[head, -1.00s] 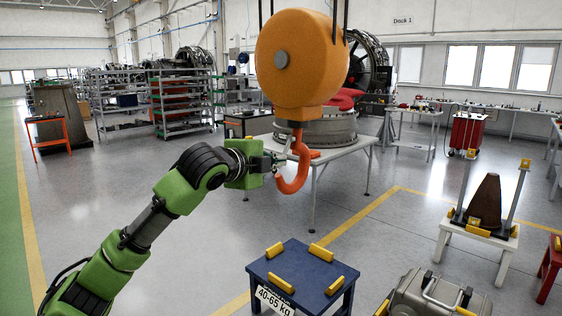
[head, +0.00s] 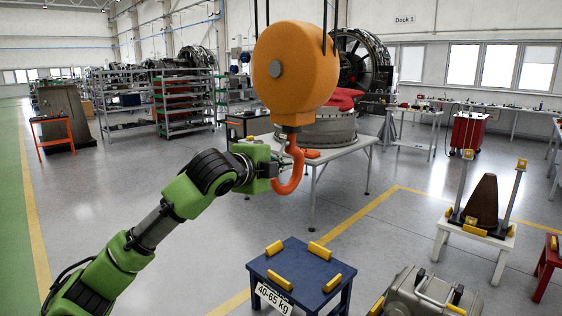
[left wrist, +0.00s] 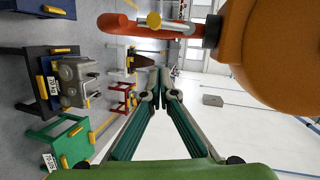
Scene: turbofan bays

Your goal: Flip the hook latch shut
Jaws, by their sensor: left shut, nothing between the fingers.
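The orange-red hook (head: 291,178) hangs under the orange hoist block (head: 296,70) in the head view. In the left wrist view the hook (left wrist: 120,24) lies sideways at the top, beside the block (left wrist: 275,45). A silver latch bar (left wrist: 178,29) with a yellow knob (left wrist: 153,20) shows at the hook; I cannot tell whether it closes the mouth fully. My left gripper (head: 274,168) is at the left side of the hook in the head view, overlapping its opening. Its fingers (left wrist: 158,85) are together and empty, apart from the latch in the wrist picture. My right gripper is not in view.
A blue stand (head: 260,262) with yellow pads is below the hook, with a grey case (head: 425,295) to its right. A white table (head: 345,150) carrying an engine part stands behind the hook. A white stand (head: 475,238) holds a brown cone (head: 482,200).

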